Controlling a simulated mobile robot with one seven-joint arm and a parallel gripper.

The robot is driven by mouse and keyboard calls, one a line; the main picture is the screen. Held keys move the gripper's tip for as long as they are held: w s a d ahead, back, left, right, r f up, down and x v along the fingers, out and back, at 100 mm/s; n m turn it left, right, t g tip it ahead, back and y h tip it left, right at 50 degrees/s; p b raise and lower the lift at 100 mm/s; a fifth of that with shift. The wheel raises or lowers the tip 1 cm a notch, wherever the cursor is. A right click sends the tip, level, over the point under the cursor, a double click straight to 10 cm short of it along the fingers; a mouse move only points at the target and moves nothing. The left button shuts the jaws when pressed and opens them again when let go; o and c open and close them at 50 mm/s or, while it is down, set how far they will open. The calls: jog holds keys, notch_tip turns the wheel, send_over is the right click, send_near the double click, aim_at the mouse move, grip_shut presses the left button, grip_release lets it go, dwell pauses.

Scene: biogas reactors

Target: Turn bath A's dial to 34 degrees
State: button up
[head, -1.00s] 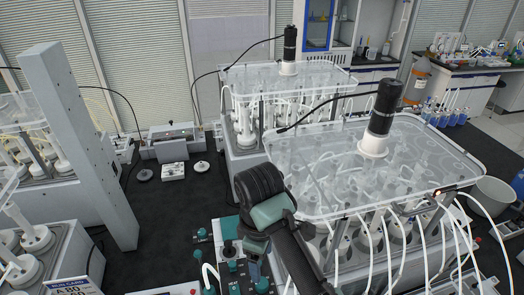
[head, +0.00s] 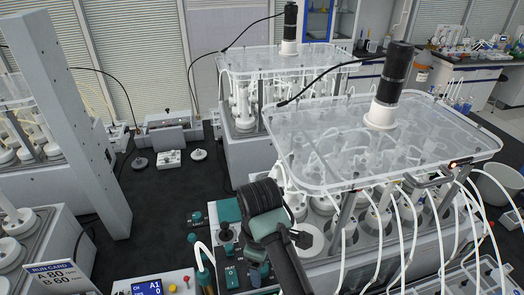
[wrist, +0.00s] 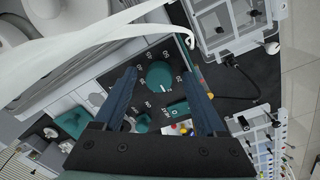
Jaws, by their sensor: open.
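A teal round dial (wrist: 160,75) sits on a black panel with white numbers around it in the wrist view. I cannot make out the dial's pointer setting. In the head view my arm reaches over the bench front, and the dial under it cannot be made out. No label naming bath A is readable.
A large bath with a clear lid (head: 385,145) stands right of my arm, with white hoses along its front. White tubes (wrist: 95,50) cross the wrist view near my fingers. A run card (head: 62,278) and a small display (head: 148,287) stand at lower left.

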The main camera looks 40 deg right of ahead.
grip_shut()
dwell(0.4)
jog(key=shift+m, duration=0.3)
jog(key=m+p, duration=0.3)
jog(key=shift+a+r, duration=0.1)
jog(key=shift+r, duration=0.05)
jog(key=m+p, duration=0.2)
jog(key=m, duration=0.2)
jog(key=shift+w, duration=0.1)
jog(key=m+p, duration=0.2)
jog(key=m, duration=0.2)
jog(key=shift+g, duration=0.3)
jog(key=shift+w+m+p, duration=0.1)
jog(key=shift+m+p, duration=0.25)
jog(key=shift+m, duration=1.75)
